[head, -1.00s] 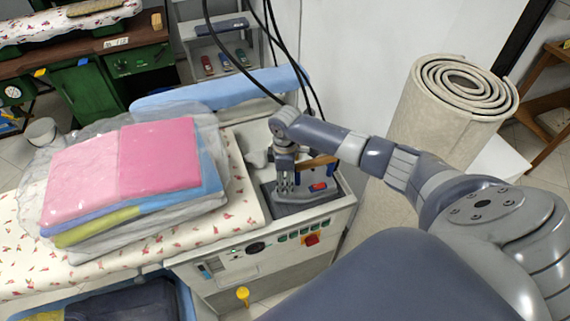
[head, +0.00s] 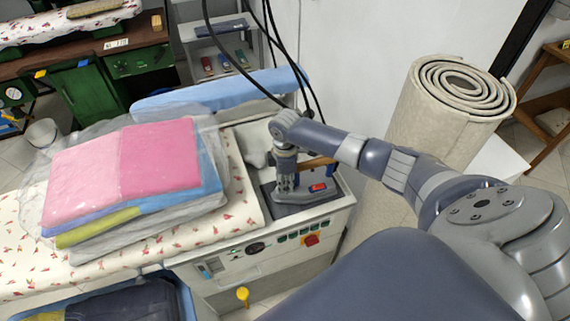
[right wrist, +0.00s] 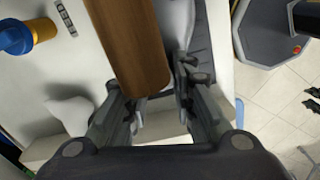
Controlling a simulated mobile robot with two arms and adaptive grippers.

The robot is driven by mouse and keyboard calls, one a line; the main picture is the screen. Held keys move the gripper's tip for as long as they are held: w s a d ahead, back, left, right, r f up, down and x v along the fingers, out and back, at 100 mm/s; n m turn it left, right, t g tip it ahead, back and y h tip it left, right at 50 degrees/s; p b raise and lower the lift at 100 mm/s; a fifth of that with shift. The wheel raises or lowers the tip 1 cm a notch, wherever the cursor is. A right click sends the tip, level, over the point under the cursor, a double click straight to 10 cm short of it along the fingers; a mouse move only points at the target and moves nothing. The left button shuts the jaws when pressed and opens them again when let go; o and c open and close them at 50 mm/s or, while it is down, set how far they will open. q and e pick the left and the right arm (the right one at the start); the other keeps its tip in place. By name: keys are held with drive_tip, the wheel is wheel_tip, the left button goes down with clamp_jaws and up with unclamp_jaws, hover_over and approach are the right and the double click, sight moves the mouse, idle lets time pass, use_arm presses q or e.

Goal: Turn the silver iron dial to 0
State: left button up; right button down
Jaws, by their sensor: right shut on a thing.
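The silver iron (head: 322,188) stands on its dark rest pad at the right end of the ironing table, with a brown wooden handle and a red part on its body. My right gripper (head: 286,190) reaches down at the left of the handle and is shut low on the iron, at the dial. In the right wrist view the wooden handle (right wrist: 140,50) lies just in front of my right gripper (right wrist: 160,108). The dial is hidden by the fingers and handle, so its setting cannot be read. My left gripper is not in view.
A wrapped stack of folded pink, blue and yellow cloth (head: 125,165) lies on the flowered cover (head: 235,222) to the left. A control panel (head: 258,246) is on the table's front. Black cables hang behind the iron. A rolled carpet (head: 430,120) stands at right.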

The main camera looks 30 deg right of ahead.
drive_tip(key=shift+n, duration=1.2)
drive_tip(key=c, duration=1.3)
unclamp_jaws()
drive_tip(key=shift+r, duration=0.15)
wheel_tip(320, 180, up, 12)
drive_tip(key=shift+f, duration=0.1)
